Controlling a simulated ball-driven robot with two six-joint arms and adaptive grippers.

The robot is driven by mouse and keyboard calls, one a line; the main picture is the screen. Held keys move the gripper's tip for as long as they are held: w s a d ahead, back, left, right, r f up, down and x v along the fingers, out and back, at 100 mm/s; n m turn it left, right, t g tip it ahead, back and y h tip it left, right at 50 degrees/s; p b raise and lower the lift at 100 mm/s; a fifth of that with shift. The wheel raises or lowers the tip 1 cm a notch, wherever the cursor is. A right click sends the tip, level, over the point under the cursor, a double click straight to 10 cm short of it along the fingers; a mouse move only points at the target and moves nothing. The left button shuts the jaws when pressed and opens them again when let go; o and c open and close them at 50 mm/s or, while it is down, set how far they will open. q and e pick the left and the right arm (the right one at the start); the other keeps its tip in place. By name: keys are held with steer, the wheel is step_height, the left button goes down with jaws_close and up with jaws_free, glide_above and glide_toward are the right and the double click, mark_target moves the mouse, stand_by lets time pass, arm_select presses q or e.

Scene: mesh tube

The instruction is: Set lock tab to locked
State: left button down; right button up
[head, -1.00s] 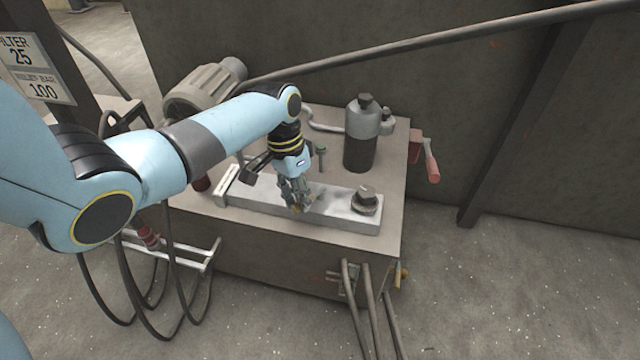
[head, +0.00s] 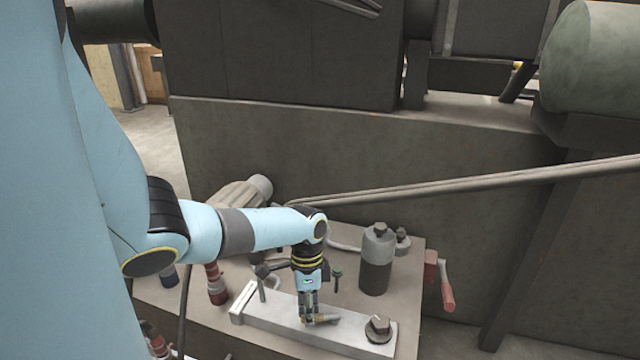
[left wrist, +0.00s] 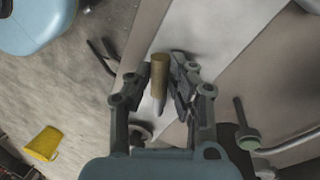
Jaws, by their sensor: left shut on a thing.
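My left gripper (head: 307,318) points down at the middle of the long pale metal bar (head: 270,324) on top of the grey cabinet. It is shut on a small brass-coloured tab (head: 326,319), which looks like the lock tab and lies close over the bar's top. In the left wrist view the brass tab (left wrist: 160,73), with a grey tapered end, sits between the fingers of the left gripper (left wrist: 162,95). I cannot read any locked or unlocked mark. My right gripper is in no view.
A red-handled crank (head: 446,292) sticks out at right. A yellow piece (left wrist: 42,143) shows at lower left in the wrist view.

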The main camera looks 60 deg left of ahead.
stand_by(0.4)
arm_select(q)
steer(key=c, duration=1.2)
jaws_free()
step_height(320, 180, up, 12)
steer(key=w+a, duration=0.1)
steer(key=a, duration=0.1)
steer(key=shift+f, duration=0.1)
